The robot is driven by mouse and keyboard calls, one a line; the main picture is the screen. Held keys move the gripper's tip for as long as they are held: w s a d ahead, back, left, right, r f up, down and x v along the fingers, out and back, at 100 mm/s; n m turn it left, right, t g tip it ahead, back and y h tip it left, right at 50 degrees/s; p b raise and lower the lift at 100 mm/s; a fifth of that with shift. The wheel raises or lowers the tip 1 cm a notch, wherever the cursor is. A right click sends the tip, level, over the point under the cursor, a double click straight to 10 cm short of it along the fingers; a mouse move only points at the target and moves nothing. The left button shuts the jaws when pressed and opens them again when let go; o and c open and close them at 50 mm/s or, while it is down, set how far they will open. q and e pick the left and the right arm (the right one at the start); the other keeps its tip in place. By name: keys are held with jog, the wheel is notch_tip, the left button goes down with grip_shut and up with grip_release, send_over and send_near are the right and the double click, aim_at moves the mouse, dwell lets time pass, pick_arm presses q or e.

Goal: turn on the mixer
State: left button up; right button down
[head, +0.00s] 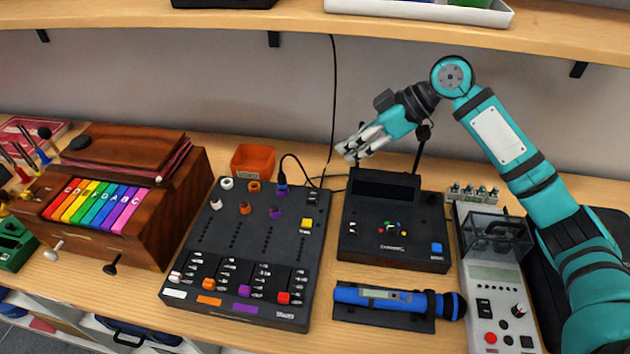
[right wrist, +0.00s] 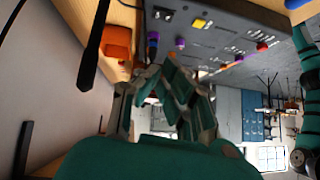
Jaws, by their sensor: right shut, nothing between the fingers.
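The mixer (head: 256,225) is a dark grey console lying on the table left of centre, with coloured knobs on top and faders along the front. It shows upper right in the right wrist view (right wrist: 225,45). A yellow button (head: 306,224) sits near its right edge. Small dark switches (head: 312,196) are at its back right corner. My right gripper (head: 347,150) is shut and empty, above and behind that corner, apart from the mixer. Its fingertips show in the right wrist view (right wrist: 158,75). My left gripper is out of view.
A black device with a screen (head: 393,230) stands right of the mixer. A blue microphone (head: 398,299) lies in front of it. A wooden box with rainbow keys (head: 100,203) is left, an orange bin (head: 253,160) behind. A shelf (head: 280,20) hangs above.

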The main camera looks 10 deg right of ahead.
jog(key=p, duration=0.3)
send_over(315, 197)
notch_tip(315, 197, down, 7)
jog(key=shift+w+r, duration=0.1)
jog(key=shift+w, duration=0.05)
notch_tip(315, 197, down, 3)
jog(key=shift+r+p, duration=0.1)
jog(key=shift+p, duration=0.35)
jog(key=shift+s+f, duration=0.25)
jog(key=shift+f, duration=0.5)
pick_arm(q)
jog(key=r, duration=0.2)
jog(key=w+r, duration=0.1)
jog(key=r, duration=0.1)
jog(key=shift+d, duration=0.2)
pick_arm(e)
jog(key=shift+s+a+f, duration=0.15)
jog(key=shift+f, duration=0.35)
jog(key=shift+r, duration=0.15)
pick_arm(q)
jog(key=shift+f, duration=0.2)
